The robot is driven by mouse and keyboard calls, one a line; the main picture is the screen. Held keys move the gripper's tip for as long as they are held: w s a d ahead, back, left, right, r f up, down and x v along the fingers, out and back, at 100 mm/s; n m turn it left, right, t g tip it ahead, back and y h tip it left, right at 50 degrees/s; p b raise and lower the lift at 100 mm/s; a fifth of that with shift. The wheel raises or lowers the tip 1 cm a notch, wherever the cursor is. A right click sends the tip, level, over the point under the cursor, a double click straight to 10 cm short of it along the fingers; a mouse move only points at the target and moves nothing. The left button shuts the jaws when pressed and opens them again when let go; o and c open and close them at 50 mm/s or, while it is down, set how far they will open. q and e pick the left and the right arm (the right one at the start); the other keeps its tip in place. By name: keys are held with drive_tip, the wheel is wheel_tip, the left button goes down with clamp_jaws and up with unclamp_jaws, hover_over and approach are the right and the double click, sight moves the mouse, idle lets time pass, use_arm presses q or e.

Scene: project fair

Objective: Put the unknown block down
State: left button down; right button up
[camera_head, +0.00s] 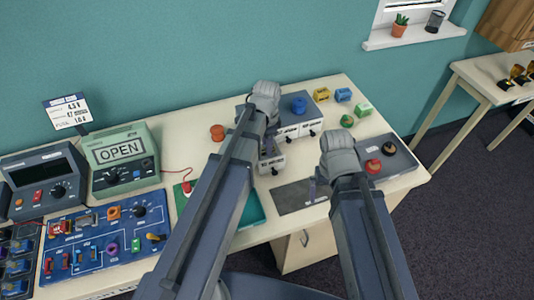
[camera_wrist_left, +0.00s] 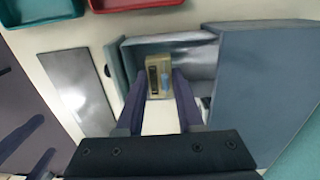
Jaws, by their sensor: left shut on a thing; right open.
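My left gripper (camera_head: 267,148) is shut on a tan block (camera_wrist_left: 153,63) with a dark slot and a blue part on its face. The left wrist view shows the block between the fingertips, over or inside a pulled-out grey drawer (camera_wrist_left: 192,58); its exact height is unclear. The drawer belongs to a blue-grey cabinet (camera_wrist_left: 275,75). My right gripper (camera_head: 316,184) is open above the table near a dark grey plate (camera_head: 290,200); its fingertips are partly hidden by the arm.
A blue knob (camera_head: 299,105) sits on the cabinet top. Yellow (camera_head: 321,94), blue (camera_head: 343,94) and green (camera_head: 363,109) blocks stand behind it.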

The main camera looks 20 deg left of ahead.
use_arm(q)
drive_tip(key=shift+f+b, duration=1.4)
drive_tip(key=shift+f, duration=0.35)
use_arm(e)
drive_tip(key=shift+f, duration=1.7)
use_arm(q)
drive_tip(key=shift+f, duration=0.15)
use_arm(e)
drive_tip(key=shift+f, duration=0.15)
use_arm(q)
drive_tip(key=c, duration=0.8)
unclamp_jaws()
